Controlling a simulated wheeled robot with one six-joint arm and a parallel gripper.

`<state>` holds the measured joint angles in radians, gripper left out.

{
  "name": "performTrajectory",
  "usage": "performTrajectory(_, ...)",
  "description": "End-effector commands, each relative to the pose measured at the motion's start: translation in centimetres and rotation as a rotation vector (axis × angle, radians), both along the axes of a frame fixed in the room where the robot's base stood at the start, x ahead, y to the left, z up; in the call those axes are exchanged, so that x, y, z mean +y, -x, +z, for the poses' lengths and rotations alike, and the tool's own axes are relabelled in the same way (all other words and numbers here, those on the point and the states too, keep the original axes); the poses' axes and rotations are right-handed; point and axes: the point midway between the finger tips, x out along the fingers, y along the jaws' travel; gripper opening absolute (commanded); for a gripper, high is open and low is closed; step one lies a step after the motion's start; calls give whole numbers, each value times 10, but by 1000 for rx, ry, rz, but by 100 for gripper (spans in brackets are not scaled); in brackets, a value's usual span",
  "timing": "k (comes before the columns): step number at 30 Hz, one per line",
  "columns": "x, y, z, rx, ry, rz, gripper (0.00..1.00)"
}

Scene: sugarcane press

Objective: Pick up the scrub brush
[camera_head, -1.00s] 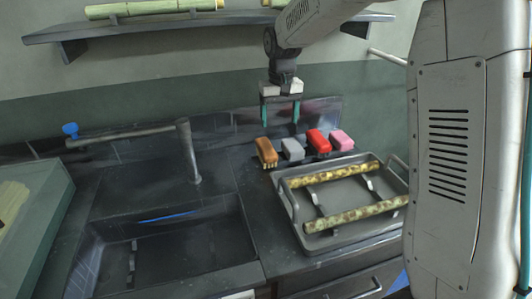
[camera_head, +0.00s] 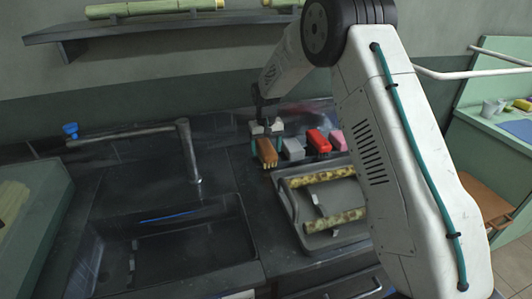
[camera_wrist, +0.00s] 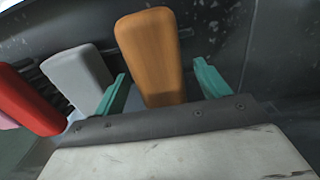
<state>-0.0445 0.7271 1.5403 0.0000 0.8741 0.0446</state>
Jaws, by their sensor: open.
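The scrub brush (camera_head: 267,154) has a brown wooden back and pale bristles. It stands on the dark counter to the right of the sink. In the wrist view its orange-brown back (camera_wrist: 150,48) lies between the two teal fingers. My gripper (camera_head: 266,141) is open, with one finger on each side of the brush. The fingers appear apart from it, and the lower part of the brush is hidden behind the gripper body in the wrist view.
A grey brush (camera_head: 293,149), a red brush (camera_head: 318,141) and a pink one (camera_head: 338,140) stand in a row just right of the brown one. A grey tray (camera_head: 290,204) with cane pieces is in front. The sink (camera_head: 170,235) and faucet (camera_head: 188,150) are left.

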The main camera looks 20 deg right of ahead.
Motion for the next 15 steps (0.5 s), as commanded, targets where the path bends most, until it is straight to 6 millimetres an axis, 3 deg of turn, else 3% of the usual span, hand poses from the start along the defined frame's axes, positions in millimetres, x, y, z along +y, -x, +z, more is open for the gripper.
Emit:
performTrajectory(3, 0, 0, -13, 1, 0, 0, 75)
performTrajectory(10, 0, 0, -14, 0, 0, 0, 72)
performTrajectory(15, 0, 0, -14, 0, 0, 0, 24)
